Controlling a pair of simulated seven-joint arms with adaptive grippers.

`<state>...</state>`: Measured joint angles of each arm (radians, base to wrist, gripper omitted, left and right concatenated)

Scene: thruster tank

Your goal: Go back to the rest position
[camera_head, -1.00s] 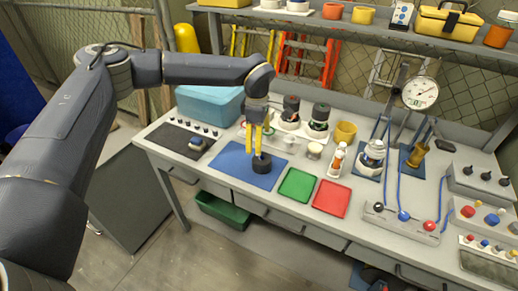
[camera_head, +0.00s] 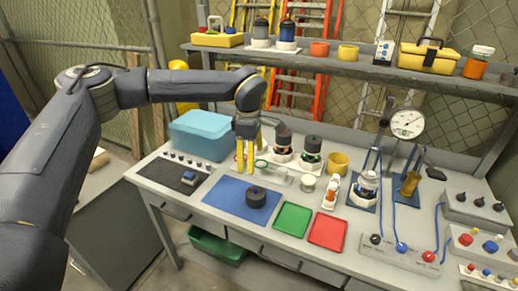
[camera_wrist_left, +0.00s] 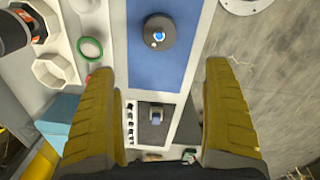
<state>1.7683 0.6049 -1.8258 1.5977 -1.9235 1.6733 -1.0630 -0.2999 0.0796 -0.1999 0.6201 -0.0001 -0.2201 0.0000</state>
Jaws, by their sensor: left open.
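My left gripper (camera_head: 246,158) has two yellow fingers and is open and empty. It hangs above the back part of the blue mat (camera_head: 226,193). A black round part (camera_head: 256,197) lies on the mat, apart from the fingers. In the left wrist view the fingers (camera_wrist_left: 168,115) are spread wide, and the black part (camera_wrist_left: 158,42) with a blue centre lies beyond them on the blue mat (camera_wrist_left: 195,15). My right gripper is not in view.
A green tray (camera_head: 292,219) and a red tray (camera_head: 327,233) lie right of the mat. A blue bin (camera_head: 200,135), dark thrusters (camera_head: 283,140) and a yellow cup (camera_head: 338,163) stand behind. A gauge (camera_head: 407,123) stands at right. The shelf (camera_head: 340,68) spans the back.

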